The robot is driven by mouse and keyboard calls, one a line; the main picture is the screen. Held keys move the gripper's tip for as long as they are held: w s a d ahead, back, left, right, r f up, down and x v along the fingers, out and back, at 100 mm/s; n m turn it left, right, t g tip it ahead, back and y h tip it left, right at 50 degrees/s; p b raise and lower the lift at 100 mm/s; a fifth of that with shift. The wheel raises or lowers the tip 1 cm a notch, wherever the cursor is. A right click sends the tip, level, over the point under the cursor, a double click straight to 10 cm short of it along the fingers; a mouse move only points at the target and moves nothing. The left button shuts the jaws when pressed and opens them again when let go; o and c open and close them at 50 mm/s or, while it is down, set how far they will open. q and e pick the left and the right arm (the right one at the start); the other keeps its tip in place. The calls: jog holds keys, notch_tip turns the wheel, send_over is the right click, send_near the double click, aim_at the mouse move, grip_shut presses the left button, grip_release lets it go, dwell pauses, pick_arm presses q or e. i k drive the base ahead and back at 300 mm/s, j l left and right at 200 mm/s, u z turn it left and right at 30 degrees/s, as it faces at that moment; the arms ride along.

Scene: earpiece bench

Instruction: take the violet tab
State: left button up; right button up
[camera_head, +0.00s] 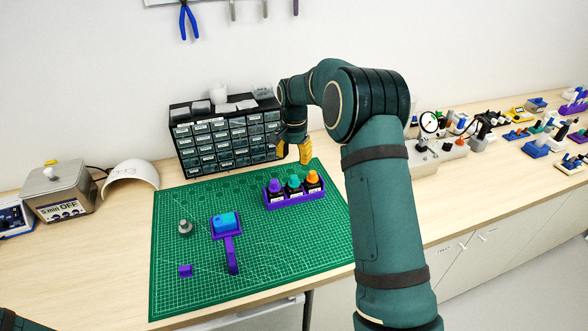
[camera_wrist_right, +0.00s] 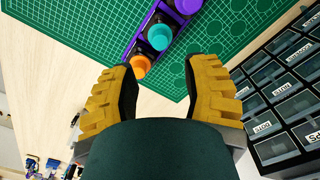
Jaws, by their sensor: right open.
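A small violet tab (camera_head: 185,270) lies on the front left part of the green cutting mat (camera_head: 290,255). To its right is a violet stand with a long handle (camera_head: 231,255), holding a blue block (camera_head: 224,221). My right gripper (camera_head: 294,151) is open and empty above the back edge of the mat, by the drawer cabinet, far from the tab. In the right wrist view its yellow fingers (camera_wrist_right: 162,76) are spread apart, and the tab is not seen there. My left gripper is out of view.
A violet rack (camera_head: 295,199) of violet, teal and orange capped bottles stands near my right gripper; it also shows in the right wrist view (camera_wrist_right: 168,17). A grey knobbed piece (camera_head: 185,227) stands behind the tab. The drawer cabinet (camera_head: 222,139) is at the back.

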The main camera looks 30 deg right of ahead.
aim_at(186, 271)
jog(key=k, duration=1)
